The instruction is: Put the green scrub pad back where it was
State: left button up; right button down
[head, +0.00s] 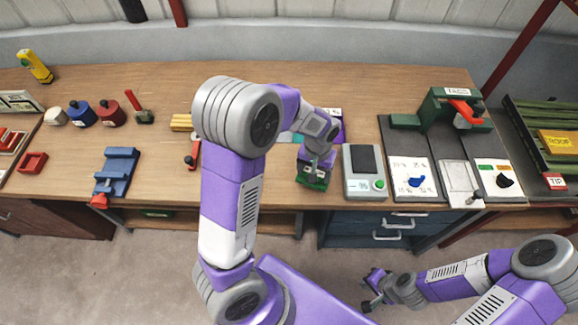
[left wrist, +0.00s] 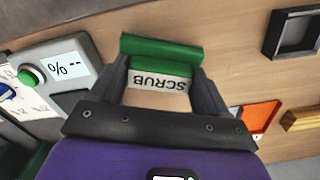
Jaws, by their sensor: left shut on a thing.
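The green scrub pad (head: 313,184) is held by my left gripper (head: 316,172) near the bench's front edge, left of the grey scale. In the left wrist view the pad (left wrist: 160,50) lies between the two dark fingers of my left gripper (left wrist: 162,84), with its white SCRUB label facing the camera. I cannot tell whether the pad touches the bench top. My right gripper (head: 372,289) is low in front of the bench, with its fingers apart and nothing between them.
The grey scale (head: 364,172) stands just right of the pad. A dark square frame (left wrist: 292,34), an orange item (left wrist: 259,115) and a yellow block (left wrist: 304,119) show in the left wrist view. A blue fixture (head: 117,170) stands left. My left arm hides part of the bench.

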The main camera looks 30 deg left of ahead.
pick_arm(q)
jog(key=a+r+n+p, duration=0.1)
jog(key=a+r+n, duration=0.3)
jog(key=a+r, duration=0.15)
jog(key=f, duration=0.3)
jog(key=f+b, duration=0.1)
jog(key=f, duration=0.1)
jog(key=shift+w+a+f, duration=0.15)
jog(key=shift+w+f, duration=0.1)
jog(key=shift+f, duration=0.05)
notch_tip(320, 180, down, 4)
jog(key=shift+r+b, duration=0.2)
jog(key=shift+b, duration=0.1)
jog(key=shift+f, duration=0.25)
pick_arm(e)
jog(key=shift+s, duration=0.1)
pick_arm(q)
jog(key=shift+f, duration=0.15)
jog(key=o, duration=0.9)
pick_arm(e)
jog(key=shift+f, duration=0.1)
